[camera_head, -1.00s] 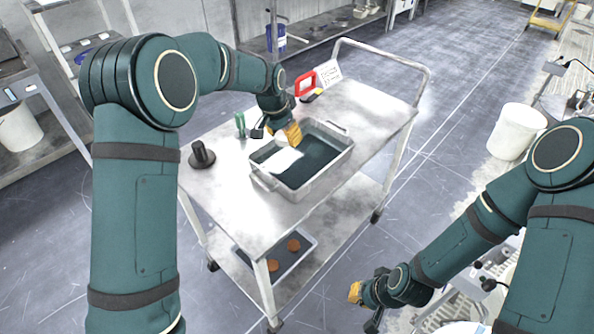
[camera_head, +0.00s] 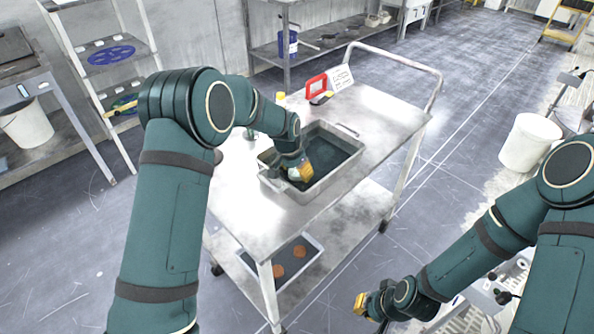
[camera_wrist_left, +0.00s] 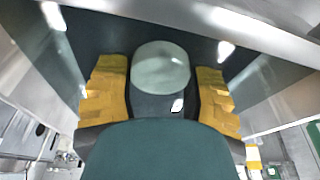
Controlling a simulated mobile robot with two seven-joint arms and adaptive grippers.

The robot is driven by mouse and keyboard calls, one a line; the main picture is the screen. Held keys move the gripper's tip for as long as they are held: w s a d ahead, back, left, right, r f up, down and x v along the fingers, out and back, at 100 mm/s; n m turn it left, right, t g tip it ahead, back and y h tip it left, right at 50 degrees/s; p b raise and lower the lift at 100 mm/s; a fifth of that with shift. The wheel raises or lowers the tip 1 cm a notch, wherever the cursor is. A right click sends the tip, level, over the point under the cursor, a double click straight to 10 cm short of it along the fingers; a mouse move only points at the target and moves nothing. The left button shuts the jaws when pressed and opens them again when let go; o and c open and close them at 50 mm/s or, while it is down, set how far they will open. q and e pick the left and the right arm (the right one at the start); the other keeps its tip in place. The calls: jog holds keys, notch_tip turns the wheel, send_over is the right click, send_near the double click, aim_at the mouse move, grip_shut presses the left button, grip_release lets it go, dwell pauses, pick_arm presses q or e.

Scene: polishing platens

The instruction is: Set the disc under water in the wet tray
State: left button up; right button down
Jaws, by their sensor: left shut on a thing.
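The wet tray (camera_head: 326,184) is a grey metal pan on the cart, with dark water (camera_head: 338,152) in it. My left gripper (camera_head: 302,172) reaches down inside the tray near its left end. In the left wrist view its yellow fingers (camera_wrist_left: 160,92) stand on both sides of a pale grey-green round piece (camera_wrist_left: 160,66), which I take as the disc, and are shut on it. Dark water lies around it; I cannot tell how deep the disc sits. My right gripper (camera_head: 362,303) hangs low, away from the cart; its jaw opening is too small to tell.
The cart top (camera_head: 382,128) is clear right of the tray. A lower-shelf tray (camera_head: 262,262) holds brown discs (camera_head: 278,271). A white bucket (camera_head: 529,142) stands on the floor.

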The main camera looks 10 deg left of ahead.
pick_arm(q)
jog(key=shift+r, duration=0.15)
jog(key=o, duration=1.2)
jog(key=shift+f, duration=0.2)
jog(key=shift+c, duration=0.2)
jog(key=shift+r, duration=0.2)
jog(key=shift+r, duration=0.3)
jog(key=p+v, duration=0.2)
jog(key=v, duration=0.9)
jog(key=shift+s+r, duration=0.2)
jog(key=shift+a, duration=0.1)
